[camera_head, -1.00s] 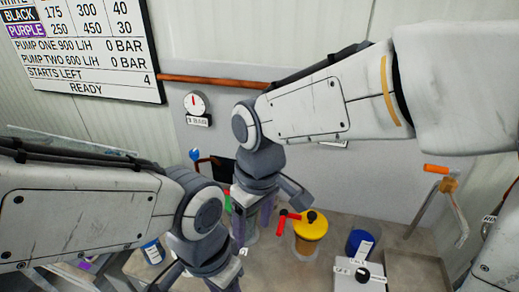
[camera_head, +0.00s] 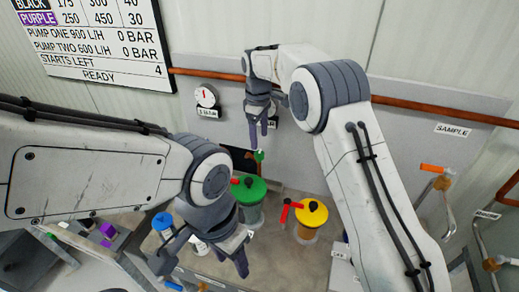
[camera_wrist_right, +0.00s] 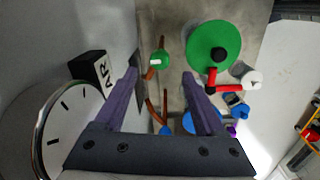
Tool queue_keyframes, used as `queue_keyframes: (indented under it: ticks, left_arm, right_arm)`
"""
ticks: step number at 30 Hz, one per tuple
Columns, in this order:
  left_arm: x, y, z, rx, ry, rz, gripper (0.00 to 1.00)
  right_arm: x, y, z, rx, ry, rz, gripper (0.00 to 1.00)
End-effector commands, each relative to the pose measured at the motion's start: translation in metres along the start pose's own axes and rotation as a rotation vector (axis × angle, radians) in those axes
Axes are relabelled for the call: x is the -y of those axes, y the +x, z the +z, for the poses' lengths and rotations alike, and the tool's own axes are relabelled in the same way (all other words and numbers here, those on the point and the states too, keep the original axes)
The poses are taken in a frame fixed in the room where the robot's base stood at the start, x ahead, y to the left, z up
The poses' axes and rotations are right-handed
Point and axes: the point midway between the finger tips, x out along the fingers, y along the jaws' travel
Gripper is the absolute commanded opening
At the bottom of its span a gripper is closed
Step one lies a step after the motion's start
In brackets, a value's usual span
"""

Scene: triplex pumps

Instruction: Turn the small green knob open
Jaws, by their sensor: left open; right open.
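The small green knob (camera_wrist_right: 160,60) has a white mark on top and sits on a brown-orange pipe. In the right wrist view it appears between the tips of my right gripper (camera_wrist_right: 160,78), which is open with purple fingers apart. In the head view the knob (camera_head: 259,156) is a small green spot just below my right gripper (camera_head: 259,138), partly hidden. Contact between fingers and knob cannot be told. My left gripper (camera_head: 202,262) is open and empty over the bench front, away from the knob.
A large green lid (camera_head: 247,189) with a red handle stands close in front of the knob. A yellow lid (camera_head: 311,212) with a red handle is right of it. A round gauge (camera_head: 206,96) is on the wall. A blue-topped container (camera_head: 163,222) is near my left gripper.

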Motion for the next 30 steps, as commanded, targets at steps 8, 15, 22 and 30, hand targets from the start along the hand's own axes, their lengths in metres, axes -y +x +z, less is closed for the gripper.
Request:
queue_keyframes:
  ticks: [8, 15, 22, 30]
  left_arm:
    - [-0.001, -0.014, -0.001, 0.0, -0.001, 0.0, 0.5]
    - [-0.001, -0.017, -0.001, 0.0, -0.001, 0.0, 0.5]
    - [-0.001, -0.017, -0.001, 0.0, -0.001, 0.0, 0.5]
    - [-0.001, -0.017, -0.001, 0.0, -0.001, 0.0, 0.5]
  right_arm:
    - [0.001, 0.049, 0.001, 0.003, 0.001, -0.003, 0.72]
    - [0.001, 0.068, 0.0, 0.0, 0.001, 0.0, 0.72]
    - [0.001, 0.069, 0.0, -0.001, 0.001, 0.0, 0.72]
    - [0.001, 0.068, 0.0, -0.001, 0.001, 0.0, 0.0]
